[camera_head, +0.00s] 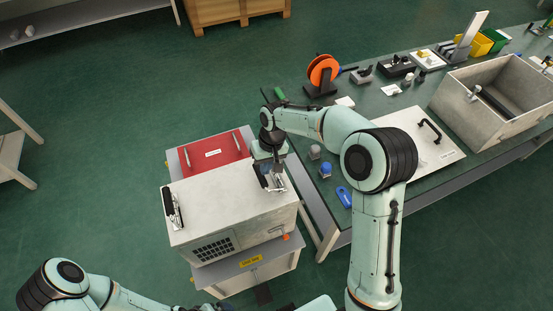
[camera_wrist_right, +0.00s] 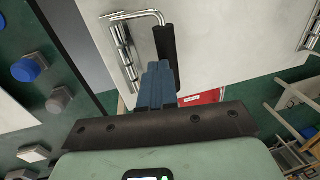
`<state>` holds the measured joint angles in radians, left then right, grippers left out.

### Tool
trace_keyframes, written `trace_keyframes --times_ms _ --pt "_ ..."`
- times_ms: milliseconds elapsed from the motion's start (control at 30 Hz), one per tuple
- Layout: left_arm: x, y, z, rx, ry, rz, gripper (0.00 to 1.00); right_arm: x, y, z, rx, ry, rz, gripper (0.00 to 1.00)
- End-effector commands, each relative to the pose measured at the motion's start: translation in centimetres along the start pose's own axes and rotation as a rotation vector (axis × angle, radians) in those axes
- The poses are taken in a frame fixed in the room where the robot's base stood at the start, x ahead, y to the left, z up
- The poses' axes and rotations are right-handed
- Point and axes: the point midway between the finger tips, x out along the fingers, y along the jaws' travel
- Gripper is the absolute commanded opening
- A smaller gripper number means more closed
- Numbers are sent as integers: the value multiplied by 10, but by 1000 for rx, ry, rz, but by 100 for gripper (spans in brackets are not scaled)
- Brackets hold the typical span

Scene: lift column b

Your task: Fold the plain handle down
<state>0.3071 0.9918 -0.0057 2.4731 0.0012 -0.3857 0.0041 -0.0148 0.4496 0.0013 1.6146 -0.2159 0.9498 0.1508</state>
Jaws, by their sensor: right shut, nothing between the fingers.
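A pale grey box (camera_head: 225,200) stands on a cart and carries a handle at each end of its top. The handle (camera_head: 278,183) at the right end is partly hidden by my right gripper (camera_head: 268,175). In the right wrist view this handle has bent chrome rods and a black grip (camera_wrist_right: 164,45), and looks raised from its hinge plate. My right gripper (camera_wrist_right: 158,70) is shut and empty, its blue fingers close by the black grip; I cannot tell if they touch. The other handle (camera_head: 173,207) is at the left end. I cannot tell which is plain. My left gripper is out of view.
A red panel (camera_head: 212,153) lies behind the box on the cart (camera_head: 250,262). The green workbench (camera_head: 365,100) to the right holds a white plate with a black handle (camera_head: 430,130), a grey bin (camera_head: 470,120), an orange reel (camera_head: 323,70) and small knobs (camera_head: 325,168).

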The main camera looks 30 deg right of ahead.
Motion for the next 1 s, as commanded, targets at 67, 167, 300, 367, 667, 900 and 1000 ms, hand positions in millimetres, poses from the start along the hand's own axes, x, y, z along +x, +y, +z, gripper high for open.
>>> trace_keyframes --times_ms 67,167,300,367,667,900,1000 --pt "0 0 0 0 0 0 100 4 -3 0 1 -2 -4 0" --pt "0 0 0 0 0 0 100 7 -6 1 2 -3 -5 0" --pt "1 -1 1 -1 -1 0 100 11 -8 1 2 -4 -5 0" --pt "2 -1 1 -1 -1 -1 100 12 -10 1 2 -4 -5 0" --pt "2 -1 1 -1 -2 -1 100 14 -11 1 2 -4 -6 0" --pt "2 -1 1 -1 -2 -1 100 14 -11 0 2 -3 -6 0" --pt "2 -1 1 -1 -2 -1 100 14 -11 0 2 -3 -6 0"
